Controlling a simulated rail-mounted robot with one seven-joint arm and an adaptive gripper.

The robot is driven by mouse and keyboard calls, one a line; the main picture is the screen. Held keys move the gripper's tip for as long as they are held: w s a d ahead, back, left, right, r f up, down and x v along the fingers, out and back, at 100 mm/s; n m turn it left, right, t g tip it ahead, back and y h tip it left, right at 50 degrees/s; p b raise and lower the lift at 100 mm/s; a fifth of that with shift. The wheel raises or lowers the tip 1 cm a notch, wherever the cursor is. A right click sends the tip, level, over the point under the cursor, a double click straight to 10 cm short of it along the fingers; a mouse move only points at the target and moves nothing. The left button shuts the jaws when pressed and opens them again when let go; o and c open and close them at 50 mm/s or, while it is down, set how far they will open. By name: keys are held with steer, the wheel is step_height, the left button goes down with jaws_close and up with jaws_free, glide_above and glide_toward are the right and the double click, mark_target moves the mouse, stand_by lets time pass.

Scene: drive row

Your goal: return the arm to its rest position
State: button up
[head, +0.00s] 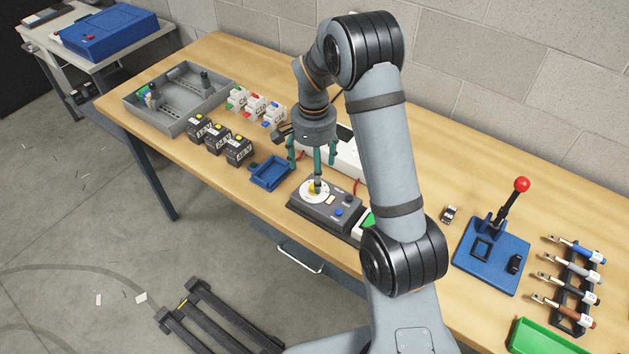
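My arm reaches over the wooden workbench (400,240) and bends down at its far end. My gripper (310,170) points downward, with its green fingers spread apart and nothing visible held between them.
Close by are a blue tray (270,174), black labelled blocks (238,150) and a white power strip (345,155). A grey bin (178,122) stands left. Right are a blue lever press (490,262), a tool rack (572,318) and a green bin (540,338). A block wall (480,60) runs behind.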

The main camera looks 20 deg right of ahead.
steer(key=shift+r, duration=0.6)
steer(key=shift+f, duration=0.1)
step_height(320, 180, down, 7)
steer(key=b, duration=0.5)
steer(key=shift+f, duration=0.2)
steer(key=shift+r+n+p, duration=0.35)
steer(key=shift+n+p, duration=0.15)
steer(key=shift+p, duration=0.05)
steer(key=shift+f+n, duration=0.1)
steer(key=shift+n, duration=0.4)
